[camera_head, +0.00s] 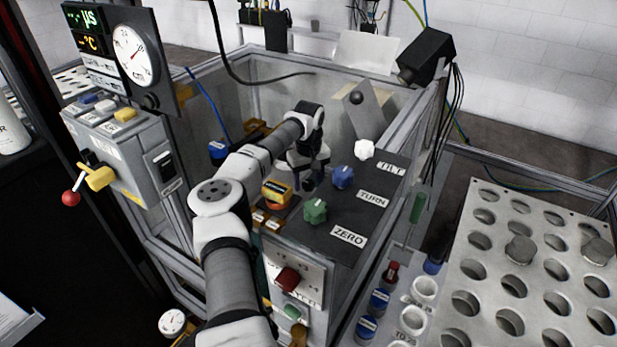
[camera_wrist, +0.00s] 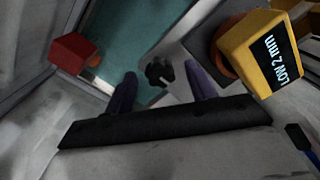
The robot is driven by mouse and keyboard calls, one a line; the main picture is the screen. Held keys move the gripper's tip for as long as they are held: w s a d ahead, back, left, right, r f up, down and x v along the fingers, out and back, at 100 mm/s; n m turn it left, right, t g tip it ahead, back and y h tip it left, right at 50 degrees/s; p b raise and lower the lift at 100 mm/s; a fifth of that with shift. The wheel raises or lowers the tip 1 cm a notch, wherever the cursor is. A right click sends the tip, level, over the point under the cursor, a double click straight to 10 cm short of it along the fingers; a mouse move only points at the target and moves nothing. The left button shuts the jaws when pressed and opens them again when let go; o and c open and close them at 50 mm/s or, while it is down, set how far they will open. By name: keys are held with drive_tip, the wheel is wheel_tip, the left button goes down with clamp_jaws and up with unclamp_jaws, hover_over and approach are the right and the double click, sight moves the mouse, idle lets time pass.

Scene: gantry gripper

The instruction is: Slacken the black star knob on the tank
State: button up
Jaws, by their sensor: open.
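The black star knob (camera_wrist: 159,73) shows in the wrist view, small and dark on a pale plate beside a teal surface. My gripper (camera_wrist: 160,69) is open, with its two dark fingers apart. In this picture the knob appears between the fingertips; I cannot tell how far beyond them it lies, and no contact shows. In the head view my gripper (camera_head: 305,172) reaches down inside the framed enclosure, left of the dark panel with coloured star knobs. I cannot make out the black star knob in the head view.
A yellow block (camera_wrist: 262,52) marked "LOW 2 mm" stands close right of the fingers, and a red block (camera_wrist: 74,53) is at the left. Green (camera_head: 315,211), blue (camera_head: 343,177) and white (camera_head: 364,150) knobs sit on the dark panel. A perforated rack (camera_head: 487,250) stands right.

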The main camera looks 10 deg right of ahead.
drive_tip(key=shift+f, duration=0.2)
drive_tip(key=shift+c, duration=0.3)
drive_tip(key=c, duration=0.9)
drive_tip(key=shift+n, duration=0.3)
